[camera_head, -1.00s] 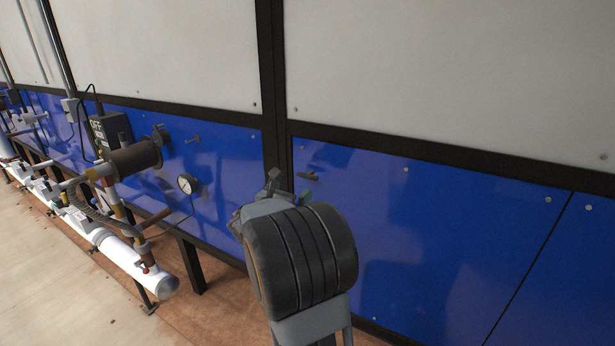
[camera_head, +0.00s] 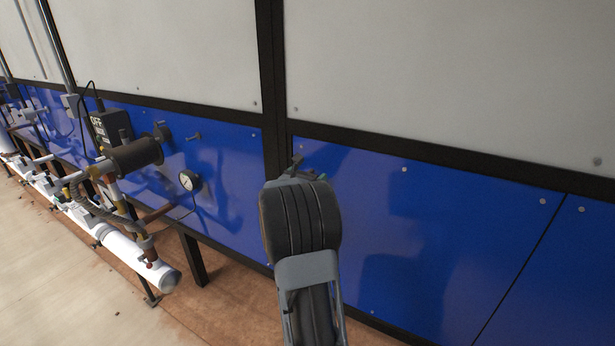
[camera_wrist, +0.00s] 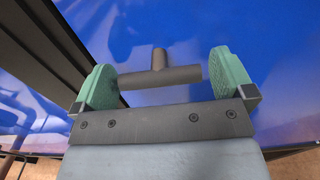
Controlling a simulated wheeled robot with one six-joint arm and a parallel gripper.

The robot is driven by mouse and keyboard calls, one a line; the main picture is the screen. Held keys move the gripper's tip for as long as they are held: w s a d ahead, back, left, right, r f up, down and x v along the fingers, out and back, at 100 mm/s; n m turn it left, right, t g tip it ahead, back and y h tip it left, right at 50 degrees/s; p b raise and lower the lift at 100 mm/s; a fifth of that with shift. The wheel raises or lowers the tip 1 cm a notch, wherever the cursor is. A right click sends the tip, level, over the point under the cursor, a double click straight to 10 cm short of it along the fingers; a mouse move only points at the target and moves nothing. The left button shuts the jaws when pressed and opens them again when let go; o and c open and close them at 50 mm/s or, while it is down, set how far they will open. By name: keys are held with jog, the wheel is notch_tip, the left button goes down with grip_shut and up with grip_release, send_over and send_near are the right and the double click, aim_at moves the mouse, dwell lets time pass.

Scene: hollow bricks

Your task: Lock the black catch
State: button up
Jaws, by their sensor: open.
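The black catch (camera_wrist: 160,76) shows in the wrist view as a dark T-shaped handle, a crossbar on a short stem, in front of a glossy blue panel (camera_head: 440,230). My gripper (camera_wrist: 165,84) is open, with one green-padded finger at each end of the crossbar. The left end of the bar is close to the left pad; a small gap shows at the right pad. In the head view my gripper (camera_head: 311,170) is at the panel's upper left corner, and my wrist mostly hides the catch.
A black frame post (camera_head: 271,90) stands just left of the catch, with a black rail above the panel. Further left are a pressure gauge (camera_head: 188,180), a dark cylinder (camera_head: 137,155) and white piping (camera_head: 125,250). The panel to the right is clear.

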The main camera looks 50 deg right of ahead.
jog(key=shift+c, duration=0.4)
jog(key=c, duration=1.2)
